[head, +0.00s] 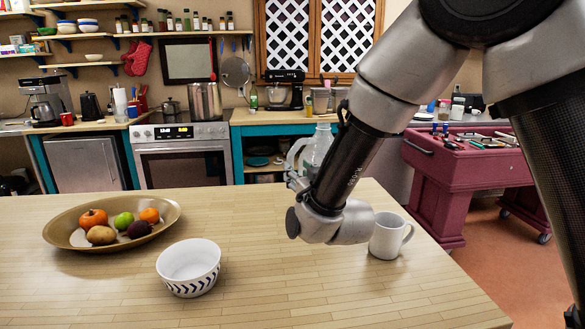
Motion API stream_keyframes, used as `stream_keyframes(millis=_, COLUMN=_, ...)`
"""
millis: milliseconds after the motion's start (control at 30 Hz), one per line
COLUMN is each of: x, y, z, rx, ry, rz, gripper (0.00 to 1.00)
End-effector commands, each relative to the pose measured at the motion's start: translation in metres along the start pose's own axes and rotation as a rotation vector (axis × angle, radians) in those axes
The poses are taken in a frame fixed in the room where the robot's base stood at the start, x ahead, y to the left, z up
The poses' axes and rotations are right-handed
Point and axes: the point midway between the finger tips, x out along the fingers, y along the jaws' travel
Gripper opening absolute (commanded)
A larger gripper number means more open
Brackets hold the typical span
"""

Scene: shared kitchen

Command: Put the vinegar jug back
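A clear, pale plastic jug (318,146), which looks like the vinegar jug, shows beyond my forearm near the table's far edge. Its handle is on its left side, and its lower part is hidden behind my arm. My gripper (296,180) is by the jug's lower left, mostly hidden behind my wrist. I cannot tell whether its fingers are open or touch the jug, or whether the jug stands on the table or is held up.
On the wooden table (110,285) are a fruit platter (60,230), a patterned white bowl (190,270) and a white mug (388,238) close to my wrist. Behind are a stove (182,155), a teal counter (270,117) and a red tool cart (465,180). The front middle of the table is clear.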

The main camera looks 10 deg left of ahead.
Motion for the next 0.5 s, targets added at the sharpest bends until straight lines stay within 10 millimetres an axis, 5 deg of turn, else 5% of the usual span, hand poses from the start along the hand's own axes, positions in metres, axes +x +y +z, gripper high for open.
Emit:
stream_keyframes(millis=200, x=-0.043, y=-0.001, z=0.0, rx=0.0, ry=-0.001, rz=-0.003, gripper=0.38)
stream_keyframes(millis=500, x=-0.061, y=0.0, z=0.0, rx=0.001, ry=0.001, rz=-0.001, gripper=0.38)
